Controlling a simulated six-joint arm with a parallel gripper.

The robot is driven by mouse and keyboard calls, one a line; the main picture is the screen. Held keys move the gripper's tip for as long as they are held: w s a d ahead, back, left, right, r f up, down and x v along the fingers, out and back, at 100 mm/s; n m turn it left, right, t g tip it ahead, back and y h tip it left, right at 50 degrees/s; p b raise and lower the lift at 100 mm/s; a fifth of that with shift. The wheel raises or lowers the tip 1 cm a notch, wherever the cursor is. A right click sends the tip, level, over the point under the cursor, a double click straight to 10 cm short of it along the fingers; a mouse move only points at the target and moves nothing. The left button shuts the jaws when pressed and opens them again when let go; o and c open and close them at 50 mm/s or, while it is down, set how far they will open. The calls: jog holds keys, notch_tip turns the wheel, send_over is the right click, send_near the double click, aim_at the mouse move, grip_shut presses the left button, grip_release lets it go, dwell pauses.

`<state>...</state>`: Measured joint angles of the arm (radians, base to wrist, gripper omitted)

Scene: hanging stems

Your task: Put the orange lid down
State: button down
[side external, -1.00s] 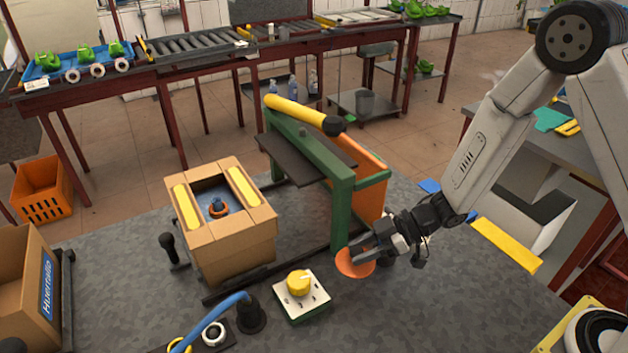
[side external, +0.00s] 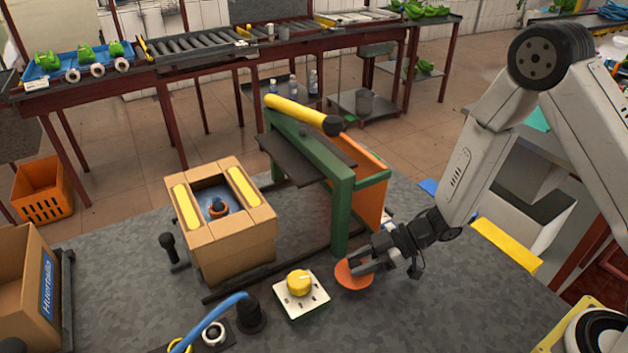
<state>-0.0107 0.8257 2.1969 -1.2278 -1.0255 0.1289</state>
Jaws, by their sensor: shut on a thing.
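The orange lid (side external: 351,276) is a flat round disc close to the grey table top, just right of the yellow-knobbed box. My gripper (side external: 362,266) reaches in from the right and is shut on the lid's right side. The fingers cover part of the lid. I cannot tell whether the lid touches the table.
A white box with a yellow knob (side external: 299,284) stands close to the lid's left. A green frame (side external: 341,212) with an orange bin (side external: 371,195) rises behind it. An open cardboard box (side external: 235,255) stands further left. The table in front of the lid (side external: 420,315) is clear.

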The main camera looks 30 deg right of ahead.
jog(key=shift+f, duration=0.6)
jog(key=shift+c, duration=1.8)
grip_release()
jog(key=shift+r, duration=0.45)
jog(key=shift+d+r, duration=0.15)
jog(key=shift+r, duration=0.1)
jog(key=v, duration=1.1)
jog(key=shift+d, duration=0.35)
jog(key=shift+r, duration=0.15)
